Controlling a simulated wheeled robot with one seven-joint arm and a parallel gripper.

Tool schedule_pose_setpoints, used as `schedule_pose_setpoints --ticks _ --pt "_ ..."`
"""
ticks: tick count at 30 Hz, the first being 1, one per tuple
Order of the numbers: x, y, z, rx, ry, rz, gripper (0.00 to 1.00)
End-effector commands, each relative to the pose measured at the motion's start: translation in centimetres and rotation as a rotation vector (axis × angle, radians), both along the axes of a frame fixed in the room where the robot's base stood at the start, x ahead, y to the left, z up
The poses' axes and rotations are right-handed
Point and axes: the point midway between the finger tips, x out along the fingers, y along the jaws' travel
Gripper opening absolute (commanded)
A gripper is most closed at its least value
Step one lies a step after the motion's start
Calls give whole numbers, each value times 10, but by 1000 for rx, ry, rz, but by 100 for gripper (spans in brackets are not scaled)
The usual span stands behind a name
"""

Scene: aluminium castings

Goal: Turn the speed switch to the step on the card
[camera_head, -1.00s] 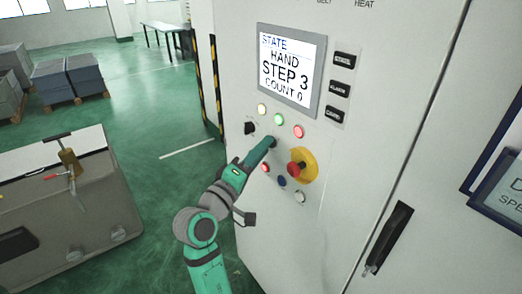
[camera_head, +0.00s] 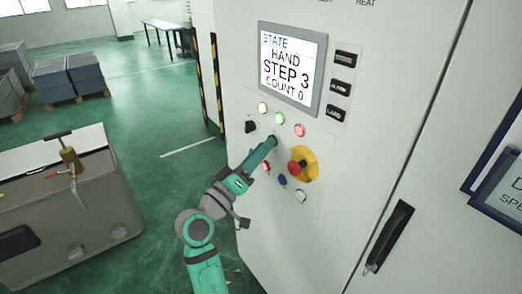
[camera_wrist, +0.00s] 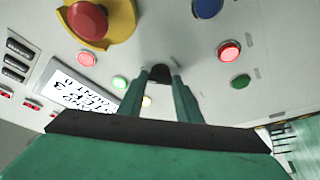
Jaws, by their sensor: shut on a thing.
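The pointer's angle cannot be read. The display (camera_head: 291,67) reads STATE, HAND, STEP 3, COUNT 0. The card (camera_head: 503,195) in a dark blue frame is cut off at the right edge; only "D" and "SPE" show, so its step is not visible.
A red emergency stop (camera_head: 295,167) on a yellow plate sits just right of my gripper. Lit lamps are above, including a green one (camera_head: 280,118). A black door handle (camera_head: 388,238) is lower right.

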Motion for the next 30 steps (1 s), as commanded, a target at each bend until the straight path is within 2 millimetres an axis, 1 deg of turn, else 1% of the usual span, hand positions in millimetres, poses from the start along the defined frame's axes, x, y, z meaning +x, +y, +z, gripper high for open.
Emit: schedule_pose_setpoints --ticks 4,5,6,7,16,20,23,30 --pt "0 0 1 0 -1 -1 9" --pt "0 0 1 0 -1 -1 34" --pt "0 0 1 0 -1 -1 43" --pt "0 0 1 0 -1 -1 50" --pt "-1 0 0 0 0 0 50" --pt "-7 5 -2 -1 0 0 50" --pt "-17 15 -6 -1 1 4 50" --pt "-52 41 -19 -1 1 3 50"
